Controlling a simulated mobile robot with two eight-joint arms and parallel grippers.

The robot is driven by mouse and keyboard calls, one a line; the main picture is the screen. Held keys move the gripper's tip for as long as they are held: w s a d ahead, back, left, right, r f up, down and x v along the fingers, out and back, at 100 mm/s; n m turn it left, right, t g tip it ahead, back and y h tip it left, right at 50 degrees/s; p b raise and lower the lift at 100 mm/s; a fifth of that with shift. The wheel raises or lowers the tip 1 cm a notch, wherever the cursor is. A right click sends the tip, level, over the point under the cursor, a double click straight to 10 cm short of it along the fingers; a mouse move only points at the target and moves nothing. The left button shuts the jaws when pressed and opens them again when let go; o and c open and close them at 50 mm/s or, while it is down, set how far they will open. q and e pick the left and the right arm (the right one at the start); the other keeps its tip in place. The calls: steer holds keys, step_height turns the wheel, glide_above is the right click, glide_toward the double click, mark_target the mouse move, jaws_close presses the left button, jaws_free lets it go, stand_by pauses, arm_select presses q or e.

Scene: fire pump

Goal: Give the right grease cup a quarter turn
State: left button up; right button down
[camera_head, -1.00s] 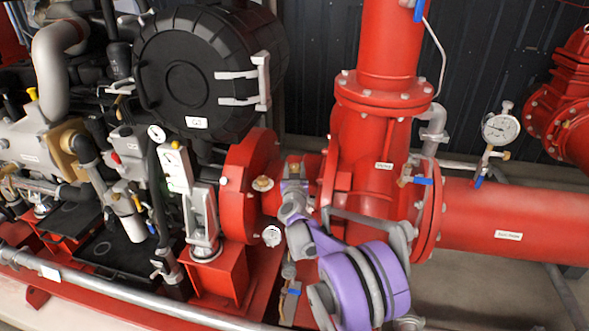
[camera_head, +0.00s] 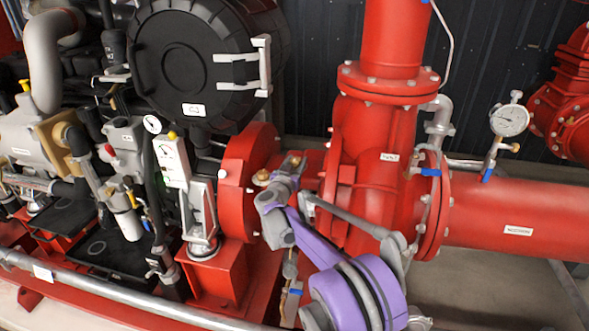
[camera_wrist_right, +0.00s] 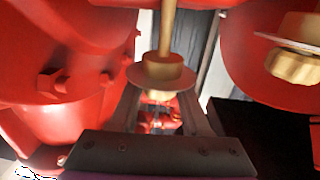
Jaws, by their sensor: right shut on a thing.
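My right gripper (camera_head: 290,168) is at the red pump housing between the red flange and the vertical red pipe. In the right wrist view its two fingers (camera_wrist_right: 161,92) are on either side of the brass right grease cup (camera_wrist_right: 160,72), shut on it. The cup has a wide round rim and a thin brass stem. The gripper hides most of this cup in the head view. A second brass grease cup (camera_head: 262,177) sits to the left of the gripper, apart from it; a brass cup also shows at the right edge of the wrist view (camera_wrist_right: 295,66). My left gripper is not in view.
A red flange (camera_head: 243,185) stands close on the left of the gripper, and the large red pipe body (camera_head: 372,150) close on the right. A pressure gauge (camera_head: 509,121) stands further right. A grey rail (camera_head: 130,303) runs along the front.

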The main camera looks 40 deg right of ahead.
steer(key=m+g+h, duration=0.1)
steer(key=g, duration=0.1)
steer(key=m+g+h, duration=0.1)
steer(key=shift+w+a+f+m+g+b, duration=0.1)
steer(key=shift+w+m+g+b, duration=0.05)
steer(key=shift+m+g+b, duration=0.25)
steer(key=shift+m+g+h, duration=0.3)
steer(key=shift+m+g, duration=0.4)
steer(key=shift+g, duration=0.4)
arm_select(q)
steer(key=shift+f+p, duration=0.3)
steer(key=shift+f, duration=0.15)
arm_select(e)
steer(key=shift+m+g, duration=1.2)
steer(key=shift+g, duration=1)
steer(key=shift+c, duration=1.8)
jaws_free()
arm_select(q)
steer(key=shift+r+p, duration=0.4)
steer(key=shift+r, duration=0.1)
arm_select(e)
steer(key=a, duration=1)
steer(key=shift+a, duration=0.3)
